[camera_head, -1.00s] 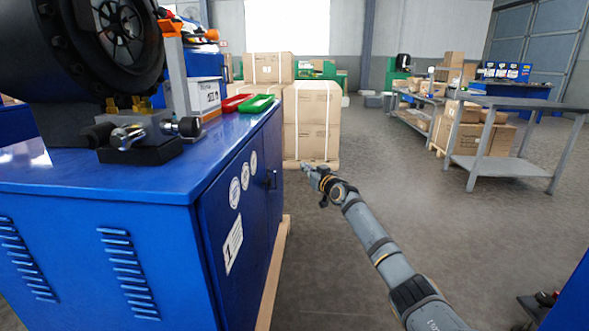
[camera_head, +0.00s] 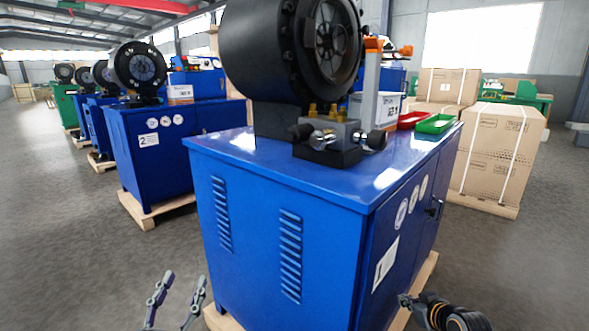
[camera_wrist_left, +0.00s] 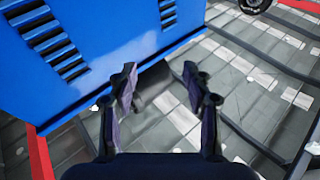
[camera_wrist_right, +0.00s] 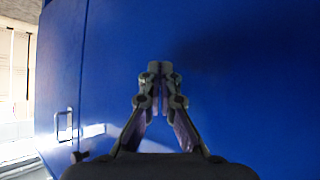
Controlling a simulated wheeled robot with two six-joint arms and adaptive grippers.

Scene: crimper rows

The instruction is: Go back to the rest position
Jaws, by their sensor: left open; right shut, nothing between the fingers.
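My left gripper (camera_head: 178,290) is open and empty, low in the head view, in front of the louvred side of the blue cabinet (camera_head: 270,240). In the left wrist view its two fingers (camera_wrist_left: 165,95) stand apart beside the cabinet's lower edge, with nothing between them. My right gripper (camera_head: 408,300) is low at the right of the head view, by the cabinet's door side. In the right wrist view its fingertips (camera_wrist_right: 160,72) are together and empty, in front of the blue door panel. I cannot tell the exact gap to the panel.
A black crimping machine (camera_head: 290,50) stands on the cabinet, with a red tray (camera_head: 412,119) and a green tray (camera_head: 437,124). Strapped boxes (camera_head: 495,150) stand behind at right. Another blue cabinet (camera_head: 150,150) stands at left. Grey floor (camera_head: 60,240) is clear at front left.

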